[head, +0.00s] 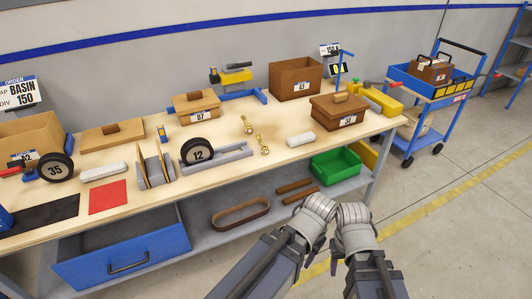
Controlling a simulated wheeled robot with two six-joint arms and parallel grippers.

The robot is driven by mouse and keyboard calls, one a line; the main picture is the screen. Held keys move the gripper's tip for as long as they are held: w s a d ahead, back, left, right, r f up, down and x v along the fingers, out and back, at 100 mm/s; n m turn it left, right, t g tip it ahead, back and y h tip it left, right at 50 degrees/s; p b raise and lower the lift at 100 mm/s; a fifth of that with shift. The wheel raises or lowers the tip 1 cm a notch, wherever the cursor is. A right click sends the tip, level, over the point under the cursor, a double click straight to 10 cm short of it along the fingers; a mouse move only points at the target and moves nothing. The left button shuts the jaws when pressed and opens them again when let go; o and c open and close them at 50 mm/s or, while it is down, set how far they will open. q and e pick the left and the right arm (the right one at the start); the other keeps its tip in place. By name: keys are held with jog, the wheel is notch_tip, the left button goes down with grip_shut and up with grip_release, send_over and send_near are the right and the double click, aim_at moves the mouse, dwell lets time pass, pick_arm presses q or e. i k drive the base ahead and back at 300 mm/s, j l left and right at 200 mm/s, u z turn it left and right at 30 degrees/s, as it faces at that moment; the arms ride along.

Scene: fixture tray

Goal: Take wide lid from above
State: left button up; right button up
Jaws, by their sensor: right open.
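A flat wooden lid (113,136) with a darker brown knob lies on the left part of the workbench. A third, brown lid (339,105) with a light knob sits on the box marked 38. I cannot tell for sure which is the wide lid; the loose one looks broad. My right gripper (353,226) is at the bottom centre, in front of the bench and apart from all lids. It is open and holds nothing I can see; its fingertips are hard to make out.
Open brown boxes stand at the back (295,79) and far left (28,138). Black wheels (198,152), grey holders and white rolls crowd the bench front. A green bin (335,167) sits on the lower shelf. A blue cart (437,88) stands at right; the floor between is clear.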

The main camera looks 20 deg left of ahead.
aim_at(335, 105)
jog(key=i+z, duration=0.15)
jog(key=i, duration=0.3)
jog(key=i+z, duration=0.15)
jog(key=i, duration=0.3)
jog(key=i+j+z, duration=0.15)
jog(key=i, duration=0.3)
jog(key=i+j+z, duration=0.15)
jog(key=i, duration=0.3)
jog(key=i+j+z, duration=0.15)
jog(key=i, duration=0.25)
jog(key=j, duration=0.1)
